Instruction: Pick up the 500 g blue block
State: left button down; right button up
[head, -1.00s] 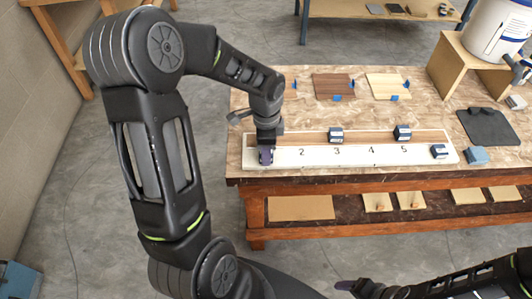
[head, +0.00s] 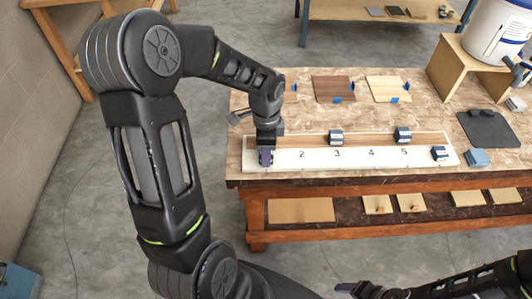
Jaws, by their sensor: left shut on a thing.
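My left gripper (head: 266,146) is over the left end of a long white board with printed numbers. It is shut on a small dark blue block (head: 266,157), and the fingers cover part of it. I cannot tell if the block touches the board. More dark blue blocks with pale labels sit on the board: one near the 3 (head: 336,137), one near the 5 (head: 403,135), and one at the right end (head: 439,153). The labels are too small to read. My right gripper (head: 362,289) is at the bottom edge, its opening unclear.
The numbered board (head: 320,157) lies along the front edge of the workbench (head: 235,105). A lighter blue block (head: 477,157) is right of it. Behind are wooden squares (head: 333,88) with blue clips, a dark mat (head: 488,128) and a wooden stand (head: 455,65) bearing a white bucket (head: 497,30).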

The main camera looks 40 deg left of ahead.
pick_arm(q)
notch_tip(320, 180, up, 10)
jog(key=shift+f+b, duration=0.25)
jog(key=shift+b, duration=0.2)
jog(key=shift+f, duration=0.15)
